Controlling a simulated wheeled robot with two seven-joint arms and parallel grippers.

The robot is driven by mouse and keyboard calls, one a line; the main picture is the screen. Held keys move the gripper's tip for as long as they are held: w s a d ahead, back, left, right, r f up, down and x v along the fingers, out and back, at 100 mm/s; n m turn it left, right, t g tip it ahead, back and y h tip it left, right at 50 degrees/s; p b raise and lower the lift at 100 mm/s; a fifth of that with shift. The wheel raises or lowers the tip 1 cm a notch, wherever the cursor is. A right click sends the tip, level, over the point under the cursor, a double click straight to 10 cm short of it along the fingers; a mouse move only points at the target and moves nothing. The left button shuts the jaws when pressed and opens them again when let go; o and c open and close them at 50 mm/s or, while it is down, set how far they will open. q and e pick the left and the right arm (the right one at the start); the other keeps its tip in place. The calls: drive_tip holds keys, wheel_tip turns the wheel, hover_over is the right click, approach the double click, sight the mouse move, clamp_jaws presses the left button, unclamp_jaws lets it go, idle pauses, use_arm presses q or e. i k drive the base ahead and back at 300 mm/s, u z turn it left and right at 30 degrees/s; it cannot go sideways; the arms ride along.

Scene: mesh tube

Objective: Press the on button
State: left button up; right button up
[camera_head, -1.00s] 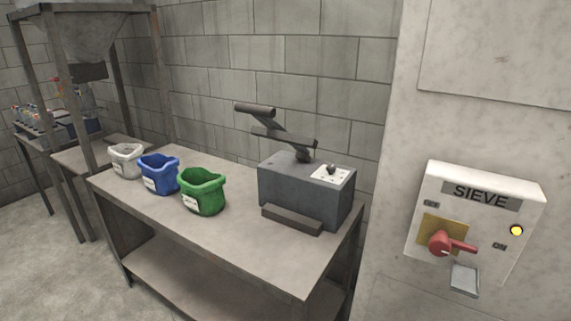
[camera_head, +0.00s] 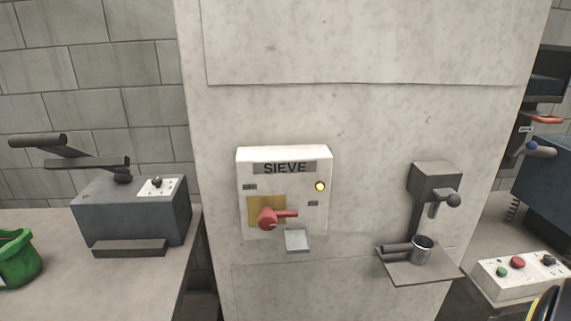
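A white control box (camera_head: 520,275) sits at the lower right. It has a green button (camera_head: 502,272), a red button (camera_head: 517,262) and a dark knob (camera_head: 548,260); any labels are too small to read. A white box marked SIEVE (camera_head: 284,190) is mounted on the pale wall panel near the middle. It has a red rotary handle (camera_head: 268,217) on a yellow plate and a lit yellow lamp (camera_head: 320,186). Neither gripper can be made out in the head view.
A grey lever press (camera_head: 130,215) and a green container (camera_head: 16,258) stand on the left table. A small wall device (camera_head: 435,185) holds a metal cup (camera_head: 421,249) on its shelf. Dark blue machinery (camera_head: 545,190) stands at the right. A black and yellow part (camera_head: 544,305) is cut off there.

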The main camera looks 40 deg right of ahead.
sight(501, 271)
drive_tip(key=z, duration=2.85)
drive_tip(key=k, duration=0.6)
drive_tip(key=z, duration=0.6)
drive_tip(key=i, duration=1.7)
drive_tip(key=u, duration=0.15)
